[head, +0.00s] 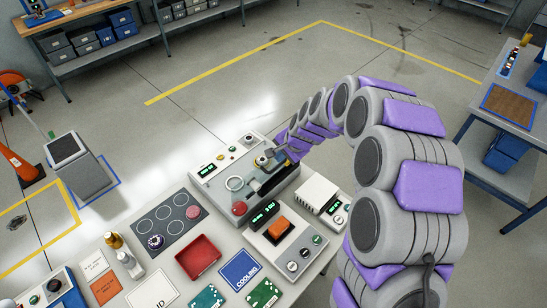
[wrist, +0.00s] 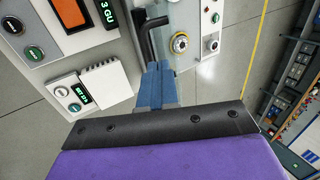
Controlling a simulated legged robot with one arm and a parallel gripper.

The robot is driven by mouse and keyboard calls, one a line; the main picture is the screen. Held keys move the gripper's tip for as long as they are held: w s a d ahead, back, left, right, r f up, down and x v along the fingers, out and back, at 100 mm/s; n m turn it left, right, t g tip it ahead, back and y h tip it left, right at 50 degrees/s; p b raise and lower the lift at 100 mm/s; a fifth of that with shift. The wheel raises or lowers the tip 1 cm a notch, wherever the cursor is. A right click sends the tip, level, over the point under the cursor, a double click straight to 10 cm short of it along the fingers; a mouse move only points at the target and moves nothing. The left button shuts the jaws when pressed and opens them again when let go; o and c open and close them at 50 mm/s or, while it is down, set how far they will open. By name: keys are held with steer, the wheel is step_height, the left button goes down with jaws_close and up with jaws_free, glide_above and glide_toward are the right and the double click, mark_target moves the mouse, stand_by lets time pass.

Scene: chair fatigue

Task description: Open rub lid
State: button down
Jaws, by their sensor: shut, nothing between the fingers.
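A grey bench machine (head: 208,190) with a green display, a red button and a clear round ring stands at the back of the table. I take it for the rub unit, but no label is readable. It has a dark slot and a black bent bar, perhaps the lid handle, which shows in the wrist view (wrist: 149,38). My gripper (head: 272,154) is over the machine's back right. In the wrist view its blue fingers (wrist: 158,70) are shut and empty, close below the black bar. I cannot tell whether they touch it. The lid's edges are not clear.
A brass knob (wrist: 180,43) sits right of the bar. A white ribbed box (head: 318,192) and a unit with an orange block (head: 280,229) stand in front of the machine. A red tray (head: 198,257) and a dark ringed plate (head: 166,222) lie to the left.

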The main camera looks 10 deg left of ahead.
steer(key=v, duration=0.7)
